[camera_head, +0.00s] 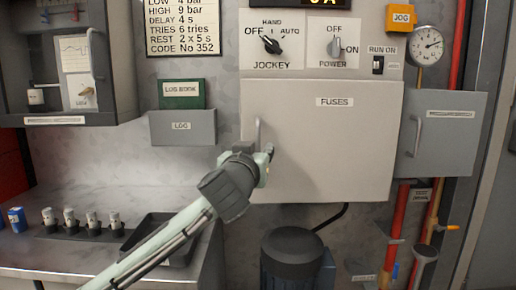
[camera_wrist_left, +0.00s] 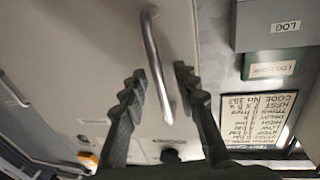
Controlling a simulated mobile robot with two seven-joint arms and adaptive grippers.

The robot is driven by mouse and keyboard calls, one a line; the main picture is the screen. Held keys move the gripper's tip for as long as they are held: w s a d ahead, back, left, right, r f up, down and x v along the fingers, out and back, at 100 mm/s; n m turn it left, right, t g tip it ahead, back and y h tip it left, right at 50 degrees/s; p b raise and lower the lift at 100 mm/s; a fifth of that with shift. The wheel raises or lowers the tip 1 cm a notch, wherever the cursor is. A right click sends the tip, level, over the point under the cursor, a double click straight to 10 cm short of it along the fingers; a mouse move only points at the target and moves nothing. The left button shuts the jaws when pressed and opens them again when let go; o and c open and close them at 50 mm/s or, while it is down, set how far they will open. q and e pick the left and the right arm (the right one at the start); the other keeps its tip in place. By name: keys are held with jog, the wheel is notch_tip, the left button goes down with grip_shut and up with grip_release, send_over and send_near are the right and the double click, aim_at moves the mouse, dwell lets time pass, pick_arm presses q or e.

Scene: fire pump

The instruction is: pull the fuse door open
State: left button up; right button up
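The fuse door (camera_head: 340,150) is a flat, pale grey panel labelled FUSES, and it looks shut. Its upright metal bar handle (camera_head: 258,131) is near the door's left edge. My left gripper (camera_head: 267,155) is in front of the door by the handle's lower end and partly covers it. In the left wrist view, the two dark fingers of this gripper (camera_wrist_left: 158,82) are apart. The handle (camera_wrist_left: 154,52) runs between them in the picture, with a gap on each side. Whether the fingertips reach past the bar is hard to tell. My right gripper is not in view.
A grey LOG box (camera_head: 182,128) with a green log book (camera_head: 182,95) is left of the door. Another grey door (camera_head: 440,140) adjoins on the right. The switch panel (camera_head: 315,40) is above. A dark motor (camera_head: 292,255) stands below. A counter (camera_head: 60,260) is at lower left.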

pick_arm(q)
jog(key=shift+w, duration=0.2)
grip_shut()
jog(key=shift+d, duration=0.1)
dwell(0.4)
